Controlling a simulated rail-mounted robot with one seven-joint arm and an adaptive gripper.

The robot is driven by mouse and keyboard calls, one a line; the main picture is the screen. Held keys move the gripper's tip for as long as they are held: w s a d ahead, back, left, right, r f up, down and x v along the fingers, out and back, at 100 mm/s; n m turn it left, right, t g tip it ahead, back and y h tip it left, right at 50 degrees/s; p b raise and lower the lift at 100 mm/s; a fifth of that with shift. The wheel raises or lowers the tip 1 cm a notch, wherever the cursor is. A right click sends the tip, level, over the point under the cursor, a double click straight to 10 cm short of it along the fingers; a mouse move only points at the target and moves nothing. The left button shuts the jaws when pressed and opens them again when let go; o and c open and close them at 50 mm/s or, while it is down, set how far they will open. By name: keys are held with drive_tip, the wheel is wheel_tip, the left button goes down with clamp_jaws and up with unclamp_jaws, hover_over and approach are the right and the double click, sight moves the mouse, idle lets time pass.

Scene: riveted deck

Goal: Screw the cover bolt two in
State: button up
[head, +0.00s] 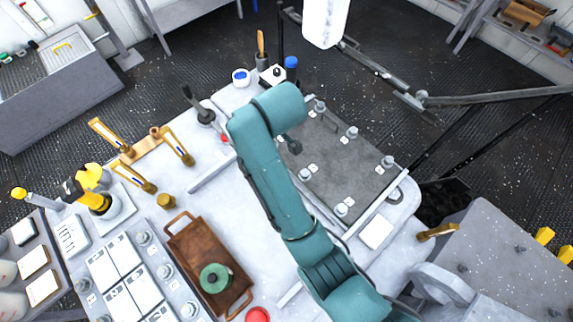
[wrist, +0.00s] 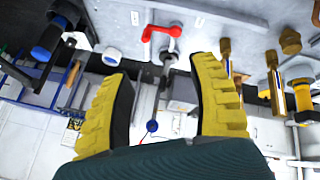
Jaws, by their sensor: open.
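The dark grey cover plate (head: 335,160) lies on the white bench in the head view, right of my teal arm. Several silver bolts stand around its edges, among them one at the far edge (head: 352,132), one at the right (head: 387,162) and one at the near edge (head: 341,210). Small white tags lie by them, too small to read, so I cannot tell which is bolt two. My gripper (wrist: 163,72) shows yellow ridged fingers spread wide in the wrist view, with nothing between them. In the head view my arm hides most of it.
A brown tray (head: 190,245) holding a green round part (head: 215,278) stands left of my arm. Brass-handled levers (head: 180,148) and a yellow-black device (head: 92,190) stand further left. A blue-topped cup (head: 240,77) and a blue-capped item (head: 291,66) stand at the back.

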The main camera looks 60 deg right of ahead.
drive_tip(key=s+d+f+g+y, duration=0.35)
drive_tip(key=s+f+g, duration=0.3)
drive_tip(key=s, duration=0.65)
drive_tip(key=b, duration=0.5)
hover_over(305, 173)
drive_tip(key=shift+t, duration=0.35)
wheel_tip(305, 173, down, 8)
drive_tip(key=shift+r, duration=0.1)
wheel_tip(305, 173, down, 9)
drive_tip(key=shift+f+p, duration=0.1)
drive_tip(key=shift+p, duration=0.5)
clamp_jaws()
